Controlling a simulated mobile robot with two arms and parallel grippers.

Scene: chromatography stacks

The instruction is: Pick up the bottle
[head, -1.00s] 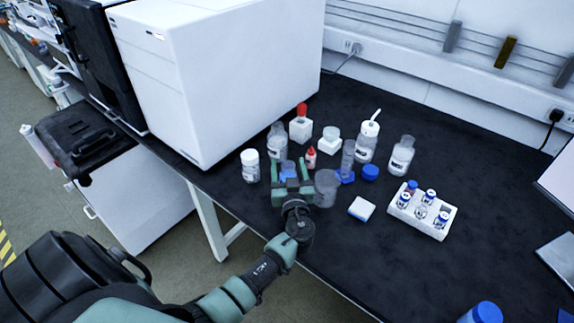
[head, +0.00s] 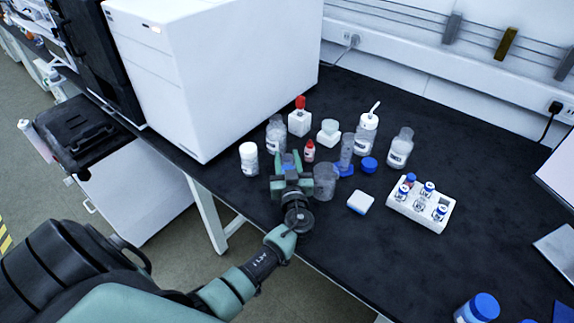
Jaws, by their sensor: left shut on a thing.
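My left gripper (head: 288,162) is low over the black bench, near its front edge. Its green fingers are shut on a small blue thing (head: 288,158), mostly hidden between them; I cannot tell whether it is part of a bottle. Several bottles stand around it: a clear bottle (head: 276,135) just behind, a white bottle (head: 249,159) to the left, a small red-capped bottle (head: 309,151) to the right, a white-capped bottle (head: 367,134) and a clear bottle (head: 400,148) farther right. My right gripper is not in view.
A clear beaker (head: 325,180) stands close right of the gripper. A cylinder with a blue base (head: 347,151), a blue cap (head: 369,165), a small box (head: 360,202) and a white vial rack (head: 420,212) lie farther right. A large white instrument (head: 215,75) blocks the left.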

